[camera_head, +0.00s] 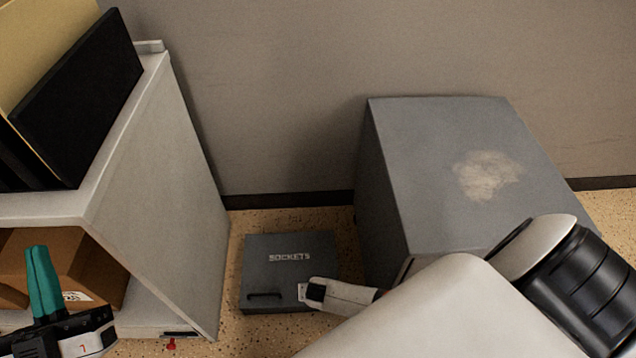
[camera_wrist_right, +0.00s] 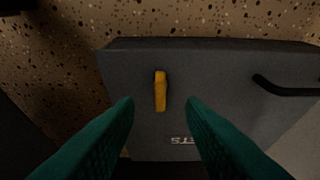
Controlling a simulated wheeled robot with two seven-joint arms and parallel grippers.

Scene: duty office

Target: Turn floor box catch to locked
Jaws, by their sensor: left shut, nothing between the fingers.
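The floor box (camera_head: 260,270) is a dark grey lid marked SOCKETS, lying on the floor between the shelf unit and the grey cabinet. Its catch is a small yellow lever (camera_wrist_right: 160,90), upright in the right wrist view, near one edge of the lid. In the head view my right arm hides the catch. My right gripper (camera_wrist_right: 158,108) has its two teal fingers apart, one on each side of the catch's lower end; whether they touch it I cannot tell. My left gripper (camera_head: 41,283) is shut and empty at the lower left, in front of the shelf.
A black bar handle (camera_wrist_right: 287,88) is on the lid; it also shows in the head view (camera_head: 265,295). A white shelf unit (camera_head: 165,190) with folders and a cardboard box (camera_head: 75,255) stands left. A grey cabinet (camera_head: 440,150) stands right, close to my right arm.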

